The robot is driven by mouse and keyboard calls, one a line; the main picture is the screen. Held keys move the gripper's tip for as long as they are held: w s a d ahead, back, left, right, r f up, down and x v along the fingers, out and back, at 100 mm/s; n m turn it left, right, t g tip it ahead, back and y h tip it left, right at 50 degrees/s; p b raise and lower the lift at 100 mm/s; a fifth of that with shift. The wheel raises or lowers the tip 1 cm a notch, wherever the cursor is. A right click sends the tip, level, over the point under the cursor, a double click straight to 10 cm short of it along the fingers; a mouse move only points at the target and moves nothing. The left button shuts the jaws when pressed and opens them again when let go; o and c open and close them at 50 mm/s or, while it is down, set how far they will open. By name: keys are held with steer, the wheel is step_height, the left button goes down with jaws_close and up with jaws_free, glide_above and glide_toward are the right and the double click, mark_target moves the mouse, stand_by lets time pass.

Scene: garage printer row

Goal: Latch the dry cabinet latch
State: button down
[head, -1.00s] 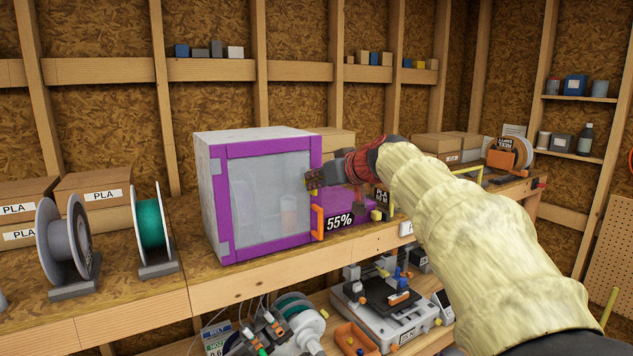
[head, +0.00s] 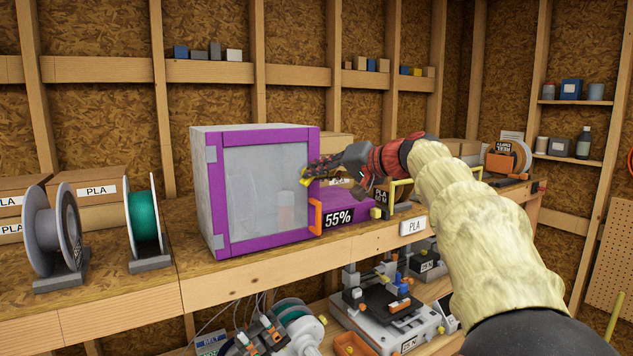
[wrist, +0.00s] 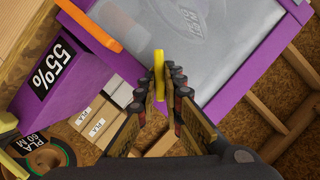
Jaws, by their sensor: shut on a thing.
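The dry cabinet (head: 265,135) is a pale box with a purple-framed, clear door that looks closed. In the wrist view its door frame (wrist: 210,110) runs past my fingertips. A yellow latch lever (wrist: 158,75) lies between my fingertips at the door's right edge; its tip also shows in the head view (head: 304,179). My gripper (head: 312,172) is shut on this lever, and my fingers hide the latch's mount. An orange handle (head: 315,216) stands at the lower right of the door; it also shows in the wrist view (wrist: 90,25).
A purple unit with a 55% display (head: 338,218) stands right of the cabinet. A grey spool (head: 60,235) and a teal spool (head: 146,220) stand to the left. A printer (head: 390,310) sits on the lower shelf. The bench in front of the cabinet is a narrow clear strip.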

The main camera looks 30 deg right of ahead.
steer(key=m+b, duration=0.1)
steer(key=m+y+b, duration=0.1)
steer(key=m, duration=0.1)
steer(key=shift+d+f+m+t+y+b, duration=0.2)
steer(key=shift+f+m+t+y+b, duration=0.1)
steer(key=shift+f+t, duration=0.1)
steer(key=shift+f+m+t+y+b, duration=0.1)
steer(key=shift+m+t+y+b, duration=0.5)
steer(key=shift+m+b, duration=0.85)
steer(key=shift+m, duration=0.45)
steer(key=c, duration=2)
jaws_free()
steer(key=shift+o, duration=0.4)
steer(key=v, duration=1.2)
